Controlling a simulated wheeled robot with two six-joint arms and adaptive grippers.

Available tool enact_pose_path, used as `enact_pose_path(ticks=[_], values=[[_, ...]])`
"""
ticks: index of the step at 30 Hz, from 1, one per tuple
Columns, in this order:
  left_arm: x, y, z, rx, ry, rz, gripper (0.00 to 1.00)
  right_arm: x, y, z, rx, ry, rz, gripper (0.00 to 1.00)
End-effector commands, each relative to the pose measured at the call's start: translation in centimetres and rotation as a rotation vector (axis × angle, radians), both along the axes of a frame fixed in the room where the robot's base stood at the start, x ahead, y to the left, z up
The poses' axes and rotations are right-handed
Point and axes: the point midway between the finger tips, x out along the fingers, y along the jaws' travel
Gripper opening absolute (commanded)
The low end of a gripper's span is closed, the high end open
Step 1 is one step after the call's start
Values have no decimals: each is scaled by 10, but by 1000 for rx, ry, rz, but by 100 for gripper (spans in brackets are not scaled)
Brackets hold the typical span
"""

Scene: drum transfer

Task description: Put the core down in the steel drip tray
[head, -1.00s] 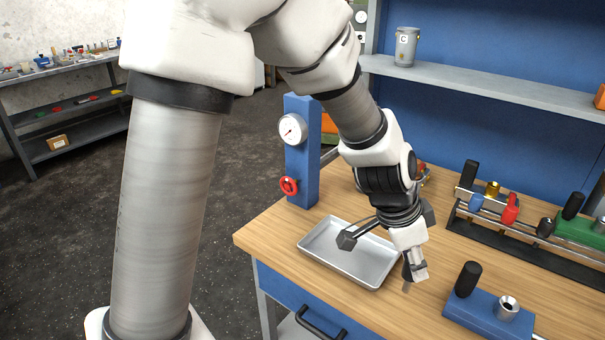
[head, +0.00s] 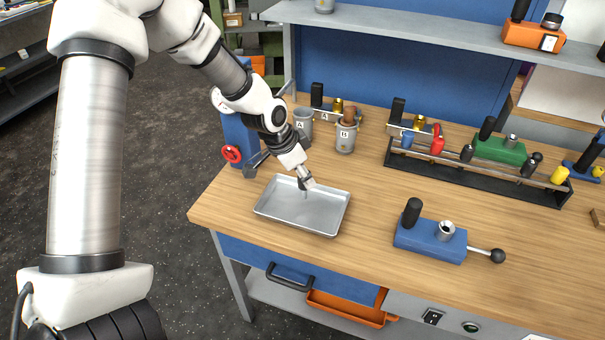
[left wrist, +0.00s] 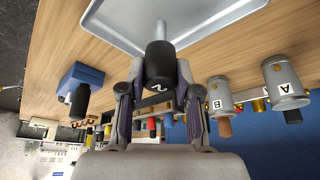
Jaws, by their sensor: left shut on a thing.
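My left gripper (head: 305,182) is shut on the core (left wrist: 160,66), which has a black cylindrical body with a white mark and a thin metal pin. In the left wrist view the core sits between both fingers, pin pointing away from the gripper. The steel drip tray (head: 283,213) is a shallow, empty rectangular tray near the bench's front left corner. Its rim also shows in the left wrist view (left wrist: 112,38). In the head view the core's pin is over the back part of the tray; I cannot tell whether it touches. My right gripper is not in view.
A blue fixture (head: 428,239) with a black handle and lever stands right of the tray. Metal cups A (head: 302,124) and B (head: 345,139) stand behind it. A gauge post (head: 240,140) is at the left. A black rack (head: 475,177) stands farther right.

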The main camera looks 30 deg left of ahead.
Motion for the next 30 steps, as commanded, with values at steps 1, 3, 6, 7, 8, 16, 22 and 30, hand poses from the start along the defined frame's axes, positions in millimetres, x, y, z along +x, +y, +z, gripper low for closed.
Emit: enact_pose_path(ticks=[1,3,6,7,8,16,22,30], values=[[3,5,-1,0,1,2,0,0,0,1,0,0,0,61],[4,7,-7,0,4,0,0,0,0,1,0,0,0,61],[3,7,-24,1,7,-1,0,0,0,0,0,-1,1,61],[4,7,-30,1,4,-1,0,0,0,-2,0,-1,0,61],[4,7,-35,1,4,-2,0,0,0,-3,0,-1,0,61],[4,6,-37,2,0,-3,0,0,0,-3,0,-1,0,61],[4,6,-39,1,1,-3,57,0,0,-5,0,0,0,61],[4,6,-39,1,1,-3,57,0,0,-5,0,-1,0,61]])
